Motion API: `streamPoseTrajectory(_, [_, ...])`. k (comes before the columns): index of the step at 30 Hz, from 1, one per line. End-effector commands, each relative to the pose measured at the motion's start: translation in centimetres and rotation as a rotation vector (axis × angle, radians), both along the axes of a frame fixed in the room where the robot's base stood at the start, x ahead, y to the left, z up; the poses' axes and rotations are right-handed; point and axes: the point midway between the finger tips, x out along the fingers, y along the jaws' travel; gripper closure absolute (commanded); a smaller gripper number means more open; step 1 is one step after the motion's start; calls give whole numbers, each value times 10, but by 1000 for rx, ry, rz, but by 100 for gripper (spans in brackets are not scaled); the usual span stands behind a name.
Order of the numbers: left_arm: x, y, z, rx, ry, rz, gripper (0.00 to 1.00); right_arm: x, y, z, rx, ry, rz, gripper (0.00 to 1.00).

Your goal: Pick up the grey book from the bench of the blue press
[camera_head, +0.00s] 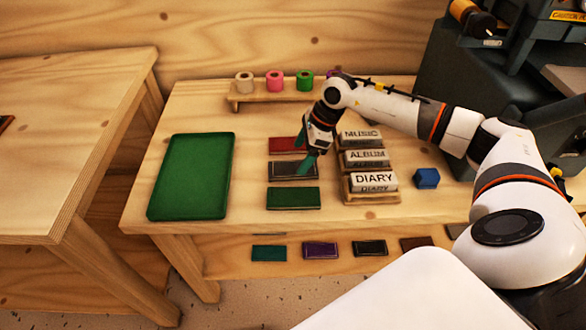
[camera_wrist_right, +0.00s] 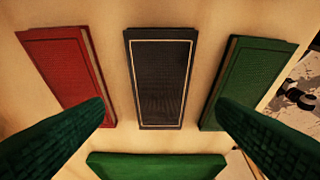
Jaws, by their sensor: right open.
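The grey book (camera_head: 300,170) lies flat on the wooden bench, between a red book behind it and a green book in front. In the right wrist view the grey book (camera_wrist_right: 160,80) is dark with a thin pale border line, in the middle. My right gripper (camera_head: 306,153) is over the grey book, partly covering it in the head view. Its two green fingers are apart, with nothing between them; the fingertips (camera_wrist_right: 160,106) frame the grey book from above. I cannot tell the height gap. My left gripper is not in view. No clearly blue press shows.
The red book (camera_head: 282,145) and green book (camera_head: 293,198) lie close on either side. A green mat (camera_head: 190,178) is to the left. Labelled blocks (camera_head: 374,182) stand on a wooden rack to the right, near a blue block (camera_head: 427,178). A roll rack (camera_head: 255,99) stands behind.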

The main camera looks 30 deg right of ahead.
Motion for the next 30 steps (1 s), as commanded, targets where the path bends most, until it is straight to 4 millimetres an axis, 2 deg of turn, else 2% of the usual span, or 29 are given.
streamPoseTrajectory(3, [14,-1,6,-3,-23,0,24,1,5,-17,2,5,0,20])
streamPoseTrajectory(7, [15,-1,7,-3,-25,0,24,5,11,-35,3,2,-1,20])
streamPoseTrajectory(15, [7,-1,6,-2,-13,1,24,6,12,-40,1,0,0,20])
streamPoseTrajectory(24, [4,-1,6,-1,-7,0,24,6,12,-40,2,0,0,69])
streamPoseTrajectory(30, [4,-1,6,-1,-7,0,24,6,12,-40,2,-1,0,70])
